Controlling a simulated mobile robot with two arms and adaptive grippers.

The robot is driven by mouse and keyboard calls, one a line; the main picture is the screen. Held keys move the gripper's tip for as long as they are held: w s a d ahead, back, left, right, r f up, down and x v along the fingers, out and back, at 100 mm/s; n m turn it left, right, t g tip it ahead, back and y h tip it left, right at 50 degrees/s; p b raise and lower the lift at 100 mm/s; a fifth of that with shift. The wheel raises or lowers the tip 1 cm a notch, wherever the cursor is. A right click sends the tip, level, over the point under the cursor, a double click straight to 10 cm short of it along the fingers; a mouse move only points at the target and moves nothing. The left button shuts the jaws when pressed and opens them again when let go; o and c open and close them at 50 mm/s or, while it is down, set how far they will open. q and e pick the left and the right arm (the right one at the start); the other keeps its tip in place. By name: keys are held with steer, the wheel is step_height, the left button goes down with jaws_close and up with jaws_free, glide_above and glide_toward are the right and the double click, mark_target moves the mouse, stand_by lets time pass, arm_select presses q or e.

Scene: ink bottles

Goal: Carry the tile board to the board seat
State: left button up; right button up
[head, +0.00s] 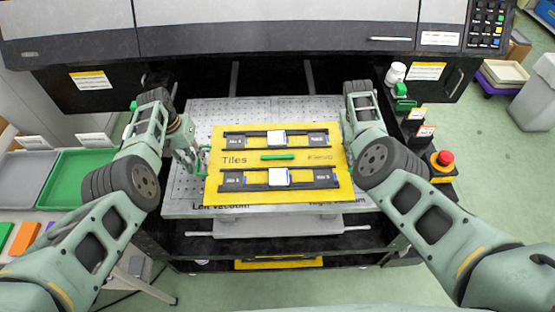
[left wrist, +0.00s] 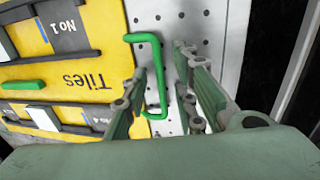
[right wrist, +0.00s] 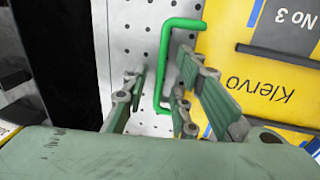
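The yellow tile board (head: 225,188), printed "Tiles" and "Klervo", lies flat on a perforated metal plate (head: 186,185). It carries dark holders with pale tiles and a small green bar. A green handle (left wrist: 163,75) is at its left end, a second green handle (right wrist: 163,70) at its right end. My left gripper (left wrist: 165,95) is open, its fingers either side of the left handle. My right gripper (right wrist: 165,95) is open, its fingers either side of the right handle; my arm mostly hides it in the head view. I cannot identify the board seat.
The dark printer body (head: 270,40) stands behind the plate. A red stop button (head: 445,158), a white bottle (head: 395,73) and a green-capped item (head: 401,91) are at right. Grey (head: 28,180) and green (head: 80,175) trays stand at left. A shelf (head: 280,228) sits below the plate.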

arm_select(q)
steer(key=shift+r, duration=0.1)
arm_select(e)
steer(key=shift+r, duration=0.1)
arm_select(q)
step_height(320, 180, up, 12)
steer(key=a, duration=0.2)
steer(key=shift+a+f, duration=0.2)
steer(key=shift+f, duration=0.05)
arm_select(e)
step_height(320, 180, up, 12)
steer(key=a, duration=0.2)
steer(key=shift+a+f, duration=0.15)
steer(key=shift+f, duration=0.05)
stand_by(0.4)
